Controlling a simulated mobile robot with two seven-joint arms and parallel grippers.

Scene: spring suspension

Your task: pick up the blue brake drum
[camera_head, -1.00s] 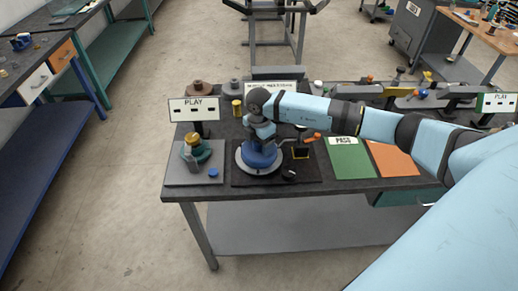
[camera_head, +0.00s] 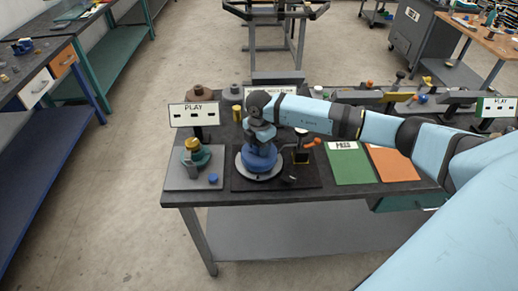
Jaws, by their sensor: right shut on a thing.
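The blue brake drum (camera_head: 259,161) is on a round grey plate (camera_head: 246,171) of a black fixture on the table. My right arm reaches in from the right, and my right gripper (camera_head: 261,142) points down over the drum. Its jaws are shut on the top of the blue brake drum; the fingertips are small and partly hidden. I cannot tell whether the drum is clear of the plate. My left gripper is not in view.
Left of the fixture is a grey base with a teal and yellow part (camera_head: 195,154) and a blue button (camera_head: 213,178). Right of the fixture are a green mat (camera_head: 350,168) and an orange mat (camera_head: 391,163). Metal parts crowd the table's back.

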